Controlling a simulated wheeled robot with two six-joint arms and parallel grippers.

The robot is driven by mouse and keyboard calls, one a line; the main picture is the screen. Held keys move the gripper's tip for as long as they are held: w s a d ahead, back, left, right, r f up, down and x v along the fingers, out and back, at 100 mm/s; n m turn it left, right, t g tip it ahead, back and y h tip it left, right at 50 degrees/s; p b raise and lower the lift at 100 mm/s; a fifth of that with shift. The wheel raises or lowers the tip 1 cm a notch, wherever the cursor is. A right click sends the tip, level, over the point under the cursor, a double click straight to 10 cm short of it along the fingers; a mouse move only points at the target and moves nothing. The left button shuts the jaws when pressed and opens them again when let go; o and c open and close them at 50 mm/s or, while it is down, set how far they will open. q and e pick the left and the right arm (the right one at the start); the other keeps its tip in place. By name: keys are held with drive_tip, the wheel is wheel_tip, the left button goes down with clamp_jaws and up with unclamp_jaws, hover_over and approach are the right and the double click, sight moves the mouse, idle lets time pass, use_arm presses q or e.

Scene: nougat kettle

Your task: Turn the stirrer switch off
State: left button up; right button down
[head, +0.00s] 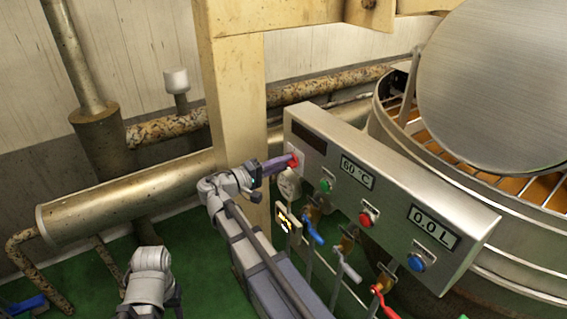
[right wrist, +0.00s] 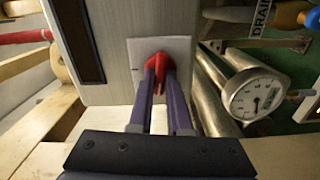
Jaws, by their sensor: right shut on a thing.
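The red switch knob (head: 294,160) sits on a pale plate at the left end of the steel control panel (head: 400,187). I take it as the stirrer switch, though I can read no label on it. My right gripper (head: 286,162) reaches it from the left. In the right wrist view the knob (right wrist: 158,60) stands between the two purple-grey fingers of my right gripper (right wrist: 160,76), which is shut on it. The fingers hide part of the knob, and I cannot tell its exact setting. Of my left arm only grey links show; its gripper is out of view.
The panel also carries a green button (head: 326,186), a red button (head: 366,218), a blue button (head: 416,262) and displays reading 60 °C and 0.0 L. Valve handles hang below it. A dial gauge (right wrist: 253,94) is close to the right of my gripper. The kettle (head: 383,122) stands behind.

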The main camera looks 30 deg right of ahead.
drive_tip(key=shift+n, duration=0.6)
drive_tip(key=shift+f+n, duration=0.1)
drive_tip(key=shift+n, duration=0.2)
drive_tip(key=c, duration=0.9)
unclamp_jaws()
drive_tip(key=shift+o, duration=0.2)
drive_tip(key=a, duration=0.8)
drive_tip(key=shift+s, duration=0.3)
